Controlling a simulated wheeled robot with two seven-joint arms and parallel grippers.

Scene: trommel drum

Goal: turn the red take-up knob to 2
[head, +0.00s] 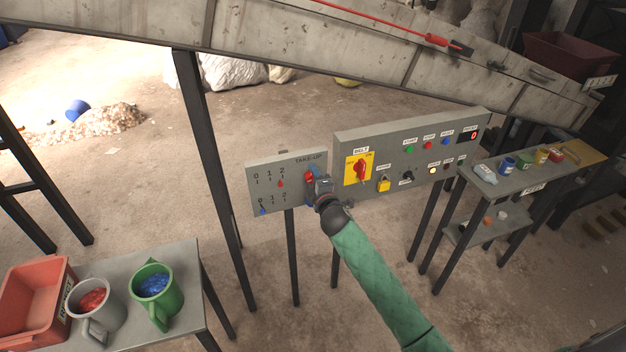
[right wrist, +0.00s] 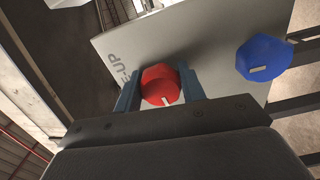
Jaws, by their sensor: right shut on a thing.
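The grey TAKE-UP panel (head: 268,194) has two scales marked 0, 1, 2. A small red pointer (head: 281,184) stands below the 2 of the upper scale. A small blue pointer (head: 262,211) stands below the 0 of the lower scale. My right gripper (head: 313,180) is shut on the red take-up knob (head: 308,176). In the right wrist view the red knob (right wrist: 160,84) sits between the two fingers (right wrist: 160,92), with a white mark on its face. The blue knob (right wrist: 264,57) is beside it, free of the fingers. My left gripper is out of view.
A larger panel (head: 400,140) with a red BELT switch (head: 361,169), a yellow padlock (head: 384,184) and several buttons stands just right. A conveyor frame (head: 300,40) passes above. A table (head: 180,335) with mugs is at lower left, a shelf table (head: 520,178) at right.

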